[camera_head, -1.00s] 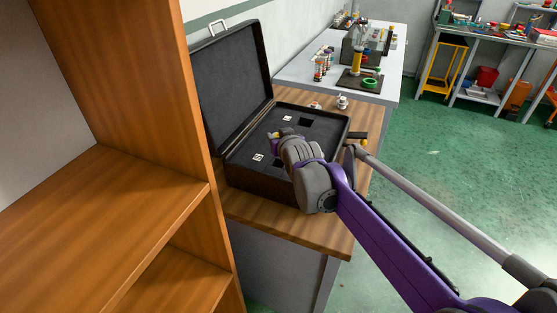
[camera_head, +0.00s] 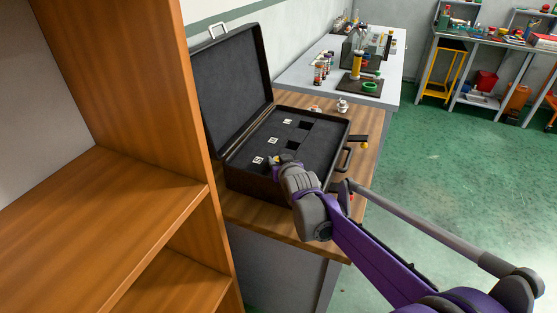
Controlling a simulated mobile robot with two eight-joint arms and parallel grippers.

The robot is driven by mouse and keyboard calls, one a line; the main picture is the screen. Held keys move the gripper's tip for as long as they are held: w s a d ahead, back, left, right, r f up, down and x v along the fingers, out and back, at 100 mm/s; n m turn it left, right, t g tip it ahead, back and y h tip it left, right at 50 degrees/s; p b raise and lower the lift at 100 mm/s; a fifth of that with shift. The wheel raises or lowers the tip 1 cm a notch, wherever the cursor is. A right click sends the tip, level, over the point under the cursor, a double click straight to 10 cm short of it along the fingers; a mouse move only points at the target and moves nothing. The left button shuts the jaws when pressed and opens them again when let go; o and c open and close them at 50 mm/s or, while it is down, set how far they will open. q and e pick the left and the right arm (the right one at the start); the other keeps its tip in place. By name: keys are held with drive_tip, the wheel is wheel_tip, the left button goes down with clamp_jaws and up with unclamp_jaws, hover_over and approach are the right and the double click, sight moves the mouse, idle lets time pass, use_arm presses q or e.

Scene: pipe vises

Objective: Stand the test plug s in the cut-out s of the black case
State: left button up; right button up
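The black case (camera_head: 231,180) stands open on a wooden-topped table, its lid (camera_head: 228,80) tilted up at the back left. Its dark foam insert (camera_head: 318,139) has white labels beside square cut-outs; the far cut-out (camera_head: 306,125) and the middle cut-out (camera_head: 292,145) look empty. The near label (camera_head: 258,160) shows, but my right gripper (camera_head: 276,160) covers the area beside it. This gripper is over the near part of the case. A small yellowish bit shows at its tip; I cannot tell whether it is a held plug. The fingers are mostly hidden. My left gripper is out of view.
Small metallic pieces (camera_head: 342,105) stand on the table behind the case. A dark piece with a yellow end (camera_head: 365,145) is at the case's right. A wooden shelf (camera_head: 130,200) fills the left. A grey workbench (camera_head: 320,90) with tools stands behind.

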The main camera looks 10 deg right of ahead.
drive_tip(key=o, duration=0.4)
drive_tip(key=shift+r, duration=0.25)
drive_tip(key=p+v, duration=0.1)
drive_tip(key=v, duration=1.1)
